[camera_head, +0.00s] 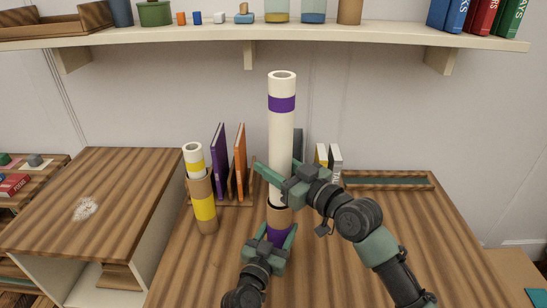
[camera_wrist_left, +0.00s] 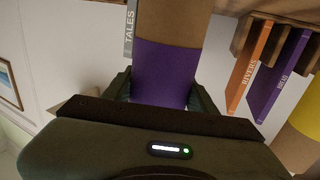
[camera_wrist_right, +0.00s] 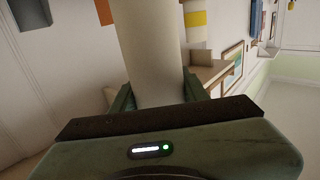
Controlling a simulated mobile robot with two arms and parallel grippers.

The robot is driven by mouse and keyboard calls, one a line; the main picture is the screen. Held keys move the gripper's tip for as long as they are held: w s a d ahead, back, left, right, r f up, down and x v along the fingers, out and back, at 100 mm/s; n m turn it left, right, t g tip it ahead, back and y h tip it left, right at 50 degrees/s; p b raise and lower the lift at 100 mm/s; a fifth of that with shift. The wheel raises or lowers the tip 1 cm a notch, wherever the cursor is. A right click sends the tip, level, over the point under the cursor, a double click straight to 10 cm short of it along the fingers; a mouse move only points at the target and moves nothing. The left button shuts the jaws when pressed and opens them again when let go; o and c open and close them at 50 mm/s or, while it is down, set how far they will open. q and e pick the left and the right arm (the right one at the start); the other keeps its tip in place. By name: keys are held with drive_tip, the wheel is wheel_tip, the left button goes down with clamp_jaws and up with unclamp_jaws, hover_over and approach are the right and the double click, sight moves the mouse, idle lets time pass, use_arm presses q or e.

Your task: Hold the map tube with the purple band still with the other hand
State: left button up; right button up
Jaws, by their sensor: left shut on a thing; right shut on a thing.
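The map tube (camera_head: 279,217) is brown with a purple band and stands upright on the desk. My left gripper (camera_head: 277,240) is shut around its purple band; the left wrist view shows the band (camera_wrist_left: 165,72) between the fingers. A long white roll (camera_head: 282,130) with a purple band near its top stands upright above the tube. Its lower end meets the tube's mouth; how deep it sits inside cannot be told. My right gripper (camera_head: 279,180) is shut on the roll's lower part; the right wrist view shows the white roll (camera_wrist_right: 152,55) between the fingers.
A brown tube with a yellow band (camera_head: 204,207) holds a white roll (camera_head: 193,158) at left. Purple (camera_head: 218,160) and orange (camera_head: 240,163) books stand behind. A shelf (camera_head: 200,37) with jars and books runs above. The desk (camera_head: 400,215) is clear at right.

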drive_tip(key=shift+f, duration=2.45)
drive_tip(key=o, duration=1.5)
drive_tip(key=shift+c, duration=0.2)
drive_tip(key=v, duration=1.2)
